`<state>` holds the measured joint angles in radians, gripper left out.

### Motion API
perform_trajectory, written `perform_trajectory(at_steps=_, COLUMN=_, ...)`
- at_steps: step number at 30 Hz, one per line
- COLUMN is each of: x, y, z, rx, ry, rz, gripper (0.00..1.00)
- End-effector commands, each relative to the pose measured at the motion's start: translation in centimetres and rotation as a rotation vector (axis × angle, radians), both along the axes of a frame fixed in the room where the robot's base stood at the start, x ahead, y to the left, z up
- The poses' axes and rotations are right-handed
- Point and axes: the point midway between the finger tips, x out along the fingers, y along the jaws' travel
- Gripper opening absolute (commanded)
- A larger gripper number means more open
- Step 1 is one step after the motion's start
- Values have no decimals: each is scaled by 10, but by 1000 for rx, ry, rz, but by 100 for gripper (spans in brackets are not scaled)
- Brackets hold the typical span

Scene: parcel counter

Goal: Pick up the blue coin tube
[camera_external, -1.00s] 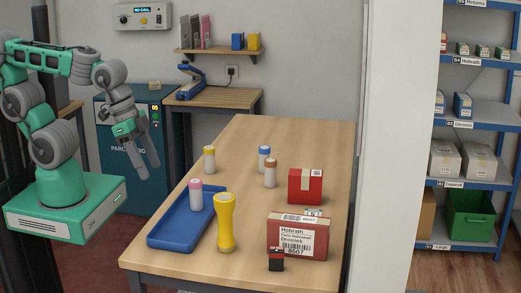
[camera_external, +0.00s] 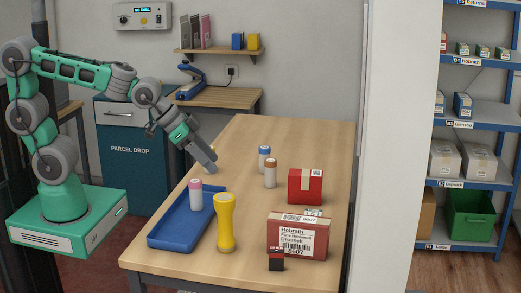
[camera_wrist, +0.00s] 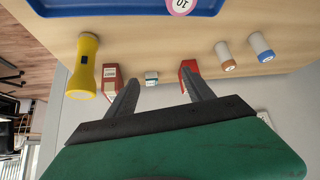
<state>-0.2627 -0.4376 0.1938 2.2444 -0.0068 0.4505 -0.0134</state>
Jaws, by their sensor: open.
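The blue coin tube (camera_external: 264,159), white with a blue cap, stands upright on the table, behind and left of a brown-capped tube (camera_external: 270,174). In the wrist view the blue tube (camera_wrist: 261,46) is at the upper right, beside the brown tube (camera_wrist: 226,57). My gripper (camera_external: 209,163) is open, tilted down above the table's left side, left of the blue tube and apart from it. In the wrist view nothing is between its fingers (camera_wrist: 159,84). The yellow-capped tube is almost wholly hidden behind my gripper.
A blue tray (camera_external: 176,222) with a pink-capped tube (camera_external: 195,196) lies at the front left. A yellow flashlight (camera_external: 225,222) stands by its right side. A red box (camera_external: 305,186), a labelled parcel (camera_external: 297,240) and a small dark item (camera_external: 276,262) are at the right. The table's back is clear.

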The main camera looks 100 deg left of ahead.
Motion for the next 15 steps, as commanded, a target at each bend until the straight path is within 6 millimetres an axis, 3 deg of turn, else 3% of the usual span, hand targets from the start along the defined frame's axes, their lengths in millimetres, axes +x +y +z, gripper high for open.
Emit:
perform_trajectory(at_steps=1, x=28, y=62, z=-44, rx=29, ry=-86, rz=110, gripper=61)
perform_trajectory(at_steps=2, x=43, y=98, z=-52, rx=55, ry=-149, rz=166, gripper=61)
perform_trajectory(at_steps=3, x=55, y=146, z=-62, rx=94, ry=-231, rz=239, gripper=61)
perform_trajectory(at_steps=6, x=61, y=245, z=-78, rx=193, ry=-390, rz=376, gripper=61)
perform_trajectory(at_steps=9, x=52, y=293, z=-96, rx=241, ry=-437, rz=445, gripper=61)
perform_trajectory(at_steps=15, x=55, y=316, z=-109, rx=249, ry=-426, rz=472, gripper=61)
